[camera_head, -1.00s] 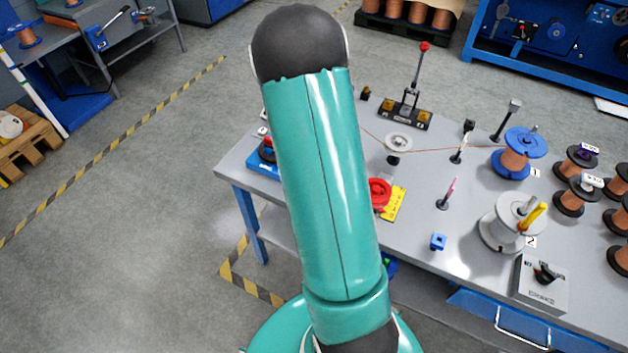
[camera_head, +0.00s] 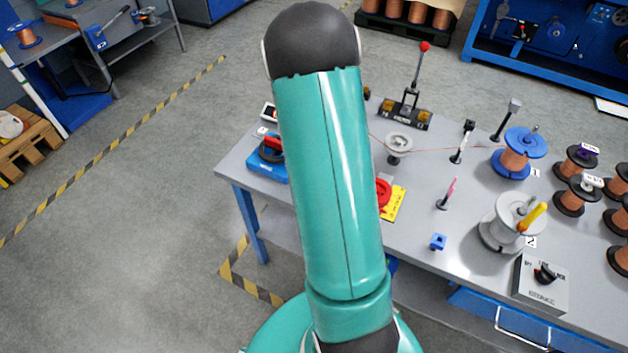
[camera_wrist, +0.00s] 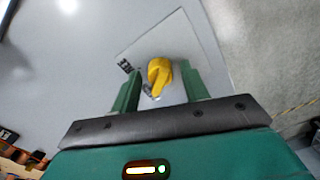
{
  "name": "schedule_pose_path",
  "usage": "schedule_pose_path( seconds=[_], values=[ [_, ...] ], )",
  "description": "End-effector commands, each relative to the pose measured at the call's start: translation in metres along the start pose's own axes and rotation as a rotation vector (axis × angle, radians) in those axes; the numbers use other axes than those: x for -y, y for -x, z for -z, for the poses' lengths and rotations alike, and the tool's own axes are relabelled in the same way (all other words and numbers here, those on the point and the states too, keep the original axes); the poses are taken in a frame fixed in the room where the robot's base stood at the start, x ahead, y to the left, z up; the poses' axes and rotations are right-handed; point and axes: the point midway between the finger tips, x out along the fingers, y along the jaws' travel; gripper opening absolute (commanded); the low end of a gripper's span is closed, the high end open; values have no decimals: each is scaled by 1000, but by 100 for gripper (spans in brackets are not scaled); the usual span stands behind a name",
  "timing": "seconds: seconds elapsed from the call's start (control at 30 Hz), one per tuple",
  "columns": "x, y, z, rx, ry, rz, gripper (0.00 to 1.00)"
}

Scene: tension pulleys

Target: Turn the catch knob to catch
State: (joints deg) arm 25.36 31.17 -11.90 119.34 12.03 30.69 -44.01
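The yellow catch knob (camera_wrist: 160,76) shows in the wrist view on a pale square plate (camera_wrist: 185,38). Dark lettering is on the plate left of the knob, too small to read surely, and another mark is partly hidden below the knob. My gripper (camera_wrist: 160,70) has its two green fingers on either side of the knob, with a narrow gap visible on both sides. The gripper looks open, and contact with the knob cannot be seen. In the head view my arm covers the gripper and I cannot make out this knob.
The grey table (camera_head: 460,235) carries a blue spool (camera_head: 518,150), a white spool (camera_head: 510,222), a grey switch box (camera_head: 541,283), a red-knobbed lever (camera_head: 424,48), a red knob on a yellow plate (camera_head: 392,203) and a small pulley (camera_head: 399,144). A blue device (camera_head: 268,165) stands left of my arm.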

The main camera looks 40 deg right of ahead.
Motion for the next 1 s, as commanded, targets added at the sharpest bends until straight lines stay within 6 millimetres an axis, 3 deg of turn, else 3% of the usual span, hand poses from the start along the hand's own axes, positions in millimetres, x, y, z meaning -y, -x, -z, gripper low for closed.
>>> schedule_pose_path(
  seconds=[0.3,0.43,1.0],
  values=[
    [0,1,1,-2,-1,-1,49],
    [0,11,1,-4,0,-1,49],
    [0,123,1,-4,0,-2,49]
  ],
)
